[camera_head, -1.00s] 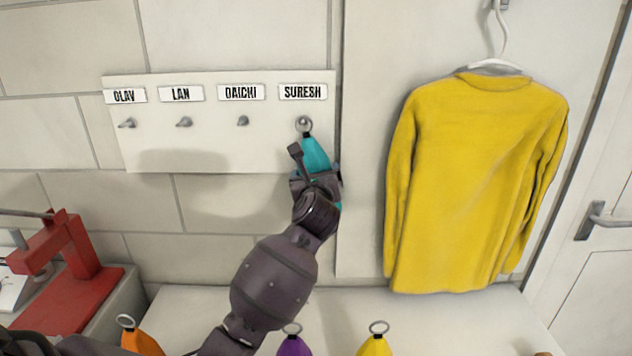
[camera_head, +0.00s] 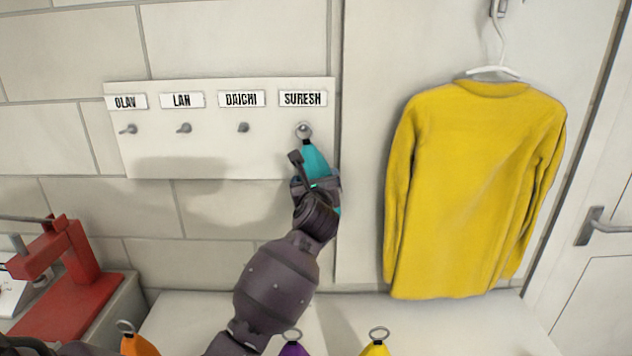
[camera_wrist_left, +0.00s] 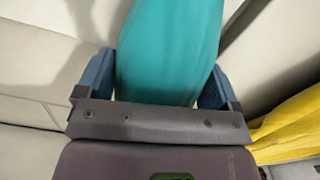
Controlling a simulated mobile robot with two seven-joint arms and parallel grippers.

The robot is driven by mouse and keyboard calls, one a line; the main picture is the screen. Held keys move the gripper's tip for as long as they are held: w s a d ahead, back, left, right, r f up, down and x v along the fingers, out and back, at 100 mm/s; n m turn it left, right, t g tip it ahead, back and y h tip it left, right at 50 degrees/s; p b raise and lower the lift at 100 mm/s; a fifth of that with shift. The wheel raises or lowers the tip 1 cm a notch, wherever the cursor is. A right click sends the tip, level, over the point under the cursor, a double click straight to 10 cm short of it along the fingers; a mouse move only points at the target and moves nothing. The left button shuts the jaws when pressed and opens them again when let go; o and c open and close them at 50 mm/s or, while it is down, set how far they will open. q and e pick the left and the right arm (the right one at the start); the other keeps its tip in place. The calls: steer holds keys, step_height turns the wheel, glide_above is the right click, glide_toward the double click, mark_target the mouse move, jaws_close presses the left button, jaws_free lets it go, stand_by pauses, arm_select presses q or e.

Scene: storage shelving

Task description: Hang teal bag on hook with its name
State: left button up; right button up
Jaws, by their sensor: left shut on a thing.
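The teal bag (camera_head: 315,160) is upright in my left gripper (camera_head: 316,182), just below the SURESH label (camera_head: 302,98). The metal ring (camera_head: 304,131) at its top overlaps the hook under that label; I cannot tell whether the ring is around the hook or only in front of it. In the left wrist view the teal bag (camera_wrist_left: 168,50) fills the space between the two blue fingers of my left gripper (camera_wrist_left: 165,85), which is shut on it. The white hook board (camera_head: 215,150) also carries the labels OLAV, LAN and DAICHI, each above a bare hook. My right gripper is not in view.
A yellow sweater (camera_head: 475,190) hangs on a hanger to the right. Orange (camera_head: 140,345), purple (camera_head: 291,347) and yellow (camera_head: 375,347) bags with rings stand on the white surface below. A red device (camera_head: 75,280) is at the lower left.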

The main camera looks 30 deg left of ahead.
arm_select(q)
steer(key=shift+a, duration=0.1)
steer(key=o, duration=1.1)
steer(key=shift+o, duration=1.1)
steer(key=shift+w+f, duration=0.1)
steer(key=b+v, duration=0.1)
steer(key=v, duration=0.9)
steer(key=shift+s+d, duration=0.25)
steer(key=shift+s, duration=0.05)
